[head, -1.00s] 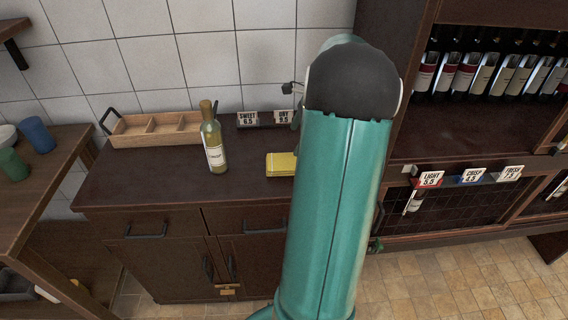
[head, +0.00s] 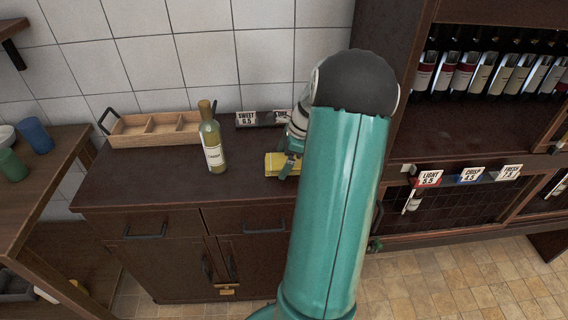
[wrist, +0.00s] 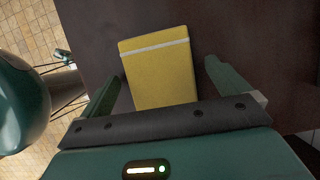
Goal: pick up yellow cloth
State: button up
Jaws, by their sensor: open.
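The yellow cloth (head: 275,161), folded flat with a pale stripe near one end, lies on the dark cabinet top (head: 150,184). It also shows in the wrist view (wrist: 160,72), lying between my two fingers and reaching out past their tips. My gripper (head: 288,167) is open and is over the right part of the cloth in the head view. In the wrist view my gripper (wrist: 160,80) has one finger on each side of the cloth, with a gap to the right finger. Whether the fingers touch the top cannot be told.
A wine bottle (head: 213,145) stands left of the cloth. A wooden tray (head: 127,140) and a "SWEET 6.5" sign (head: 247,119) are behind. A tall wine rack (head: 398,148) rises to the right. The cabinet top's front left is clear.

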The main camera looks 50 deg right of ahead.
aim_at(277, 161)
jog(key=shift+f, duration=0.2)
dwell(0.4)
jog(key=shift+c, duration=0.2)
jog(key=c, duration=1)
jog(key=shift+c, duration=0.2)
notch_tip(277, 161, up, 4)
jog(key=shift+r, duration=0.1)
jog(key=s+a+r, duration=0.9)
jog(key=a, duration=0.1)
jog(key=shift+s+a+r, duration=0.15)
jog(key=shift+a, duration=0.1)
